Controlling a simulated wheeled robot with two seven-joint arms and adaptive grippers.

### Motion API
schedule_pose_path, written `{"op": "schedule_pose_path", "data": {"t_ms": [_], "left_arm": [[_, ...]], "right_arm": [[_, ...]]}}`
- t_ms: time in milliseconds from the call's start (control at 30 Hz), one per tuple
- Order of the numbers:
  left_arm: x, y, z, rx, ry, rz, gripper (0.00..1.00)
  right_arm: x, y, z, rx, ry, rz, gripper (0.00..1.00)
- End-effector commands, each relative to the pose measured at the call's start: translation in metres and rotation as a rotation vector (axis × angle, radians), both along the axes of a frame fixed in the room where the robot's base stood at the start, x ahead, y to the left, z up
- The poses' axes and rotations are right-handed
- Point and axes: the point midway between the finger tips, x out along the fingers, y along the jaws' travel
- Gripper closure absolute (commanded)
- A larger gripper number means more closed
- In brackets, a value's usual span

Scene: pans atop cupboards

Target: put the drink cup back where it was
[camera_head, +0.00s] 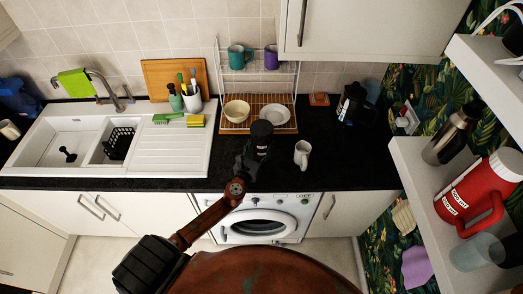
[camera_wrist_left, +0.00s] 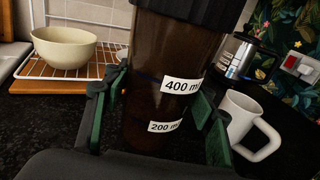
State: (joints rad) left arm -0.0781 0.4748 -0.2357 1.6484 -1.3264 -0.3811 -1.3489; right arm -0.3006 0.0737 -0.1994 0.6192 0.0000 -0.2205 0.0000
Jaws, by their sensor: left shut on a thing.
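The drink cup (camera_head: 262,134) is dark brown with a black lid. In the left wrist view the cup (camera_wrist_left: 168,75) carries white labels reading 400 ml and 200 ml and looks close to upright. My left gripper (camera_head: 255,152) is shut on it, with green-padded fingers on both sides of the cup in the wrist view. It is over the front of the black counter (camera_head: 340,165), left of a white mug (camera_head: 302,153). I cannot tell whether the cup's base touches the counter, as the gripper hides it. My right gripper is not in view.
A dish rack (camera_head: 233,127) with a bowl (camera_head: 236,110) and a plate (camera_head: 274,114) stands behind the cup. A French press (camera_head: 351,103) stands at the back right. Right-hand shelves hold a metal flask (camera_head: 452,135), a red jug (camera_head: 478,192) and a clear cup (camera_head: 476,254).

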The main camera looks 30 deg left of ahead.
Motion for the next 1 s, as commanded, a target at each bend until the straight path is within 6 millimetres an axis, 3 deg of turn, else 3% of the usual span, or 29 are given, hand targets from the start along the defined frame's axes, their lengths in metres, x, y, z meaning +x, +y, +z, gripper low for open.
{"op": "schedule_pose_path", "data": {"t_ms": [100,300,733,767,1000], "left_arm": [[0.009,0.006,-0.012,0.002,-0.001,0.001,0.92],[0.007,0.005,-0.038,0.002,0.0,0.001,0.92],[0.007,0.004,-0.042,0.0,-0.001,0.001,0.92],[0.006,0.004,-0.043,0.0,0.001,0.0,0.46],[0.006,0.004,-0.042,0.0,0.001,0.0,0.31]], "right_arm": [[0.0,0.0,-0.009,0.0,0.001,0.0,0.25],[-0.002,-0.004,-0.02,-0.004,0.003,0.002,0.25],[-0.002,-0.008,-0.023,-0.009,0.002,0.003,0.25],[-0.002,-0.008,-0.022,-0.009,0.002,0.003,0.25],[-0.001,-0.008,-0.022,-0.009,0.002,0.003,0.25]]}}
